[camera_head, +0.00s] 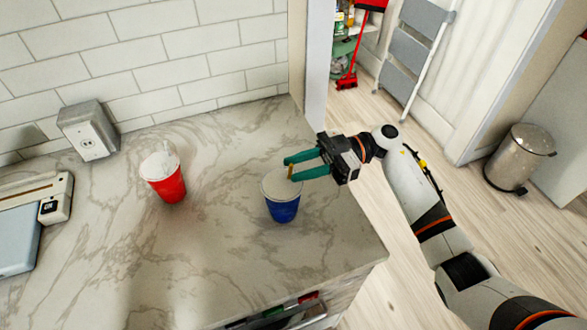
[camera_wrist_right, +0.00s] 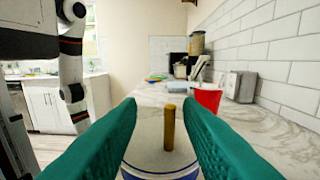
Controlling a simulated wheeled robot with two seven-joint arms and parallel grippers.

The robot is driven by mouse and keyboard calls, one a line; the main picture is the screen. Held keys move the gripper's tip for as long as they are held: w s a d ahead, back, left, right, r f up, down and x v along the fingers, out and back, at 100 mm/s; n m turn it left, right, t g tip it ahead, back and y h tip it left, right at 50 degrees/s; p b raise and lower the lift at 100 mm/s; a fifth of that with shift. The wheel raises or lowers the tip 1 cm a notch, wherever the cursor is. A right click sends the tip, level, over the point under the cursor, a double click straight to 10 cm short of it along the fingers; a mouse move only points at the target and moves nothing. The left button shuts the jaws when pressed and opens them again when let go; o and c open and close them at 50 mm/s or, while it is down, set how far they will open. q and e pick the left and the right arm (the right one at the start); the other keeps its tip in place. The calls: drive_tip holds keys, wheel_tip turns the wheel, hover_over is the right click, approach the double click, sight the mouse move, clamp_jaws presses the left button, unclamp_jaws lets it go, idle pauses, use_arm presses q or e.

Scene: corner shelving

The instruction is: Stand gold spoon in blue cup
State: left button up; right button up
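The blue cup (camera_head: 282,210) stands upright on the marble counter near its right end. Its blue rim band also shows at the bottom of the right wrist view (camera_wrist_right: 160,176). The gold spoon (camera_head: 290,173) has its handle end sticking up at the cup's mouth; the handle stands nearly upright in the right wrist view (camera_wrist_right: 169,128). Its lower part is hidden in the cup. My right gripper (camera_head: 288,168) reaches over the cup from the right with its teal fingers open. The handle is between the fingers, with gaps visible on both sides in the wrist view. My left gripper is not seen.
A red cup (camera_head: 167,186) with something white at its top stands to the left on the counter (camera_head: 220,260). A grey outlet box (camera_head: 88,131) is by the tiled wall. A light-coloured appliance (camera_head: 38,215) sits at far left. The counter between the cups is clear.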

drive_tip(key=b+v, duration=0.3)
drive_tip(key=v, duration=0.7)
drive_tip(key=shift+d, duration=0.1)
idle(0.5)
